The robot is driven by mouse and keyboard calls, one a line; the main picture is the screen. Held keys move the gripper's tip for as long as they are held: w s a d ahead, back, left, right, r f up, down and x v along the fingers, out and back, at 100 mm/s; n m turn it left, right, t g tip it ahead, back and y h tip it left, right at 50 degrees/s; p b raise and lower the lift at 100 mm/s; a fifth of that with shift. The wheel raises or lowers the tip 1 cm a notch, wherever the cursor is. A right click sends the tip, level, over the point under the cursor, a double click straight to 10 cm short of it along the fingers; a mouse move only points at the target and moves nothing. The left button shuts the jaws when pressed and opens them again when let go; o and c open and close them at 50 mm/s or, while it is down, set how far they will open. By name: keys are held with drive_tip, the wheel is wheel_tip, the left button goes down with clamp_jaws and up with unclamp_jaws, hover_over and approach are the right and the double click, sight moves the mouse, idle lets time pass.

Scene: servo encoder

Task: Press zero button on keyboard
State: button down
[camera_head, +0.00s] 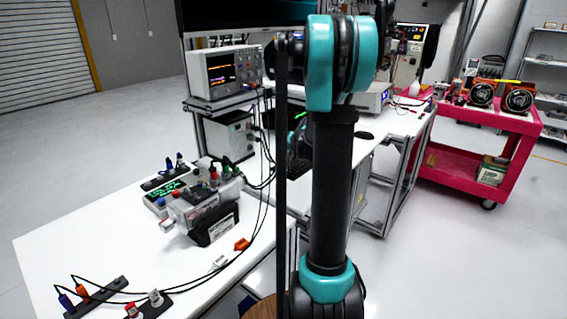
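A small teal and dark part of my arm's far end shows just above the keyboard, mostly hidden by my own links. My gripper's fingers cannot be made out there, so I cannot tell whether they are open or touch the keys.
An oscilloscope (224,72) stands on a shelf at the left. A grey motor rig (203,205) with cables sits on the near white table (100,228). A dark mouse (364,135) lies right of my arm. A pink cart (470,163) stands at the right, with open floor before it.

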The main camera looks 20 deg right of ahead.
sight(285, 162)
drive_tip(key=shift+r, duration=0.3)
drive_tip(key=shift+r, duration=2.5)
drive_tip(key=shift+s, duration=0.1)
